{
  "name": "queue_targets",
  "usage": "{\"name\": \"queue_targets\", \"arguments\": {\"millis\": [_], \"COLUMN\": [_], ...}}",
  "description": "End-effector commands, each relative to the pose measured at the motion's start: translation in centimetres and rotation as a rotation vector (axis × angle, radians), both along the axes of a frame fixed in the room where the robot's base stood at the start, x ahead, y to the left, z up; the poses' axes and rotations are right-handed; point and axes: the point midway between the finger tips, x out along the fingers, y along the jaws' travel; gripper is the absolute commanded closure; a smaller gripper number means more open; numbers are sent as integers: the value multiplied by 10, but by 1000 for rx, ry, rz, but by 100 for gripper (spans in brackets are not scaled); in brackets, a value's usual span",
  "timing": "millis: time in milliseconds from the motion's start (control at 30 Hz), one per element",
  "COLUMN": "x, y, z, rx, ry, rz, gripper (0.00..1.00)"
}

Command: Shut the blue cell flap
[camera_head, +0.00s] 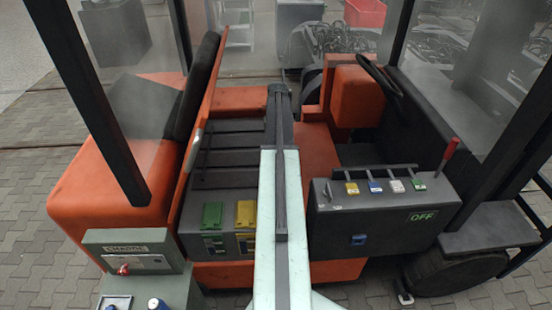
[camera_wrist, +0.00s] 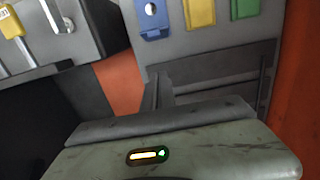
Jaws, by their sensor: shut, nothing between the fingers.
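The blue cell flap (camera_wrist: 152,20) shows at the top of the wrist view, cut by the upper edge, with a pale round spot on it. I cannot tell how far open it stands. It sits beside a yellow flap (camera_wrist: 200,12) and a green flap (camera_wrist: 244,9). In the head view the green flap (camera_head: 212,215) and the yellow flap (camera_head: 246,213) show, while my arm hides the blue one. My gripper (camera_wrist: 158,80) is shut and empty, over the dark battery cover, apart from the blue flap.
A grey control box (camera_head: 385,215) with coloured switches, a blue part and an OFF sign stands right of my arm. An orange seat-side panel (camera_head: 200,120) rises at the left. A charge box (camera_head: 133,250) is at the lower left. Dark posts frame the cab.

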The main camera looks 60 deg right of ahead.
Motion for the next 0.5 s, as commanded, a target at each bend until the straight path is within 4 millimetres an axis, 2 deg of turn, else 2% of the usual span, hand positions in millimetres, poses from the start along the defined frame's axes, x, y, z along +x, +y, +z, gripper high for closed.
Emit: {"name": "queue_targets", "arguments": {"millis": [500], "x": [-2], "y": [4], "z": [-101], "rx": [0], "ry": [0], "rz": [1], "gripper": [100]}}
